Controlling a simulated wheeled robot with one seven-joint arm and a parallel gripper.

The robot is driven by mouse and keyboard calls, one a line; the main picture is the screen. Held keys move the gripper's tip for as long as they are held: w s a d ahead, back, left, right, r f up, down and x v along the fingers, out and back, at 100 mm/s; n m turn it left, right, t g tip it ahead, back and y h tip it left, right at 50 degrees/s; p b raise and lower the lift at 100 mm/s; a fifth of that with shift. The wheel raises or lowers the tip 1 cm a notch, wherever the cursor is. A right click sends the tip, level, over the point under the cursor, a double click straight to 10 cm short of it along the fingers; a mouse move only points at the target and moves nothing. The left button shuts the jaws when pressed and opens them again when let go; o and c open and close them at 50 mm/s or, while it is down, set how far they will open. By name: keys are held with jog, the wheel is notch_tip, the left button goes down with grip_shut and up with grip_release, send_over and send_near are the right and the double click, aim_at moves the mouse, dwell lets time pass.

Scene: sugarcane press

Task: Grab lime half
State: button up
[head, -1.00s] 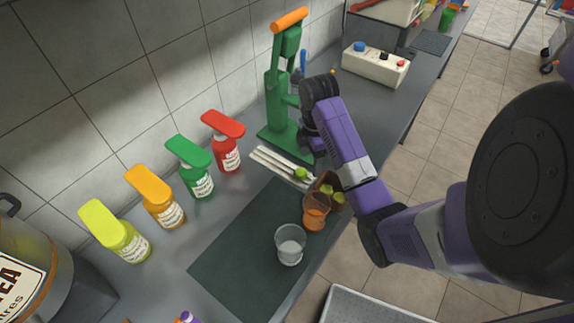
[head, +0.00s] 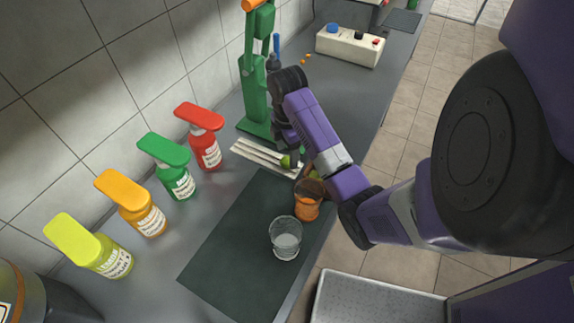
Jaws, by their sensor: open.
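A small green lime piece (head: 286,161) sits at the right end of the pale slatted rack (head: 262,155) in the head view. I cannot tell whether a finger touches the lime.
An orange cup (head: 308,200) and a clear glass (head: 286,238) stand on the dark mat (head: 225,250). A green press (head: 255,95) stands behind the rack. Several pump bottles, including a red one (head: 205,140), line the wall. A control box (head: 350,47) is farther back.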

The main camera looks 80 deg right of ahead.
aim_at(287, 162)
jog(key=shift+f+p, duration=0.35)
jog(key=shift+f, duration=1.1)
jog(key=c, duration=1.4)
jog(key=shift+r, duration=0.2)
